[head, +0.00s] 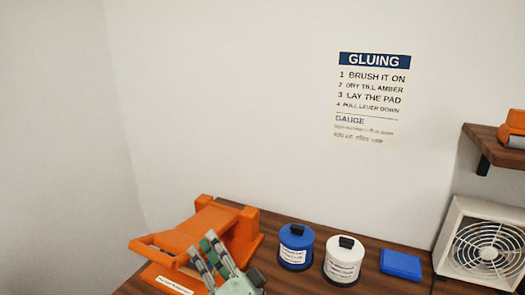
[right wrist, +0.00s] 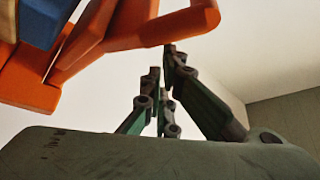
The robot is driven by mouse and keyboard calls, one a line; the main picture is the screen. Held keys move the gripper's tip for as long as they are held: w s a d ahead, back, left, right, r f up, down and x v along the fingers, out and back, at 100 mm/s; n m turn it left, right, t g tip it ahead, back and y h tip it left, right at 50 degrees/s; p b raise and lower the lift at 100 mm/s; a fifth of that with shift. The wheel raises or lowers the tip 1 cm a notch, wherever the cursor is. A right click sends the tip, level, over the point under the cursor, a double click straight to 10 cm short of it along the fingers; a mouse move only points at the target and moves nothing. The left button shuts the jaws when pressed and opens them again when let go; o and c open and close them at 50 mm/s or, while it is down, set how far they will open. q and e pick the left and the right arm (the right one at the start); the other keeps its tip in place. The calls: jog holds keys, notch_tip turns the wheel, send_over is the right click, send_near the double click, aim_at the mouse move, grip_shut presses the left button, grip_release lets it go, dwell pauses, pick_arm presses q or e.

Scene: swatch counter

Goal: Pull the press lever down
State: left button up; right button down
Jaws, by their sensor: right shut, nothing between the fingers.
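The orange press (head: 243,232) stands at the back left of the counter. Its orange lever (head: 150,252) reaches out to the left and front, low over the press's base. In the right wrist view the lever's orange bar (right wrist: 185,24) passes just above my fingertips. My right gripper (head: 203,246) is in front of the press with its green and grey fingers pointing up and left. It is shut and empty, and it hides part of the press and lever. In the right wrist view its fingertips (right wrist: 162,62) look close to the bar; I cannot tell if they touch. My left gripper is not in view.
A fan box (head: 487,245) and a wall shelf (head: 490,150) are at the right. A gluing sign (head: 372,95) hangs on the wall.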

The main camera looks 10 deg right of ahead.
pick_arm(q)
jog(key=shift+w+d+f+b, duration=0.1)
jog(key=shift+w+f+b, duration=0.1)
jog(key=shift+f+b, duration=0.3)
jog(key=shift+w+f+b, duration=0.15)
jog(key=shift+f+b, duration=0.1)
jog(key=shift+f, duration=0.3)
pick_arm(e)
jog(key=shift+s+a+f, duration=0.15)
jog(key=shift+f, duration=0.5)
jog(key=shift+s+a+f, duration=0.1)
jog(key=shift+s+f, duration=0.05)
jog(key=shift+f, duration=0.55)
jog(key=shift+s+a+f, duration=0.15)
jog(key=shift+f, duration=0.5)
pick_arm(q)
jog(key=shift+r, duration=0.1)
pick_arm(e)
jog(key=shift+r, duration=0.15)
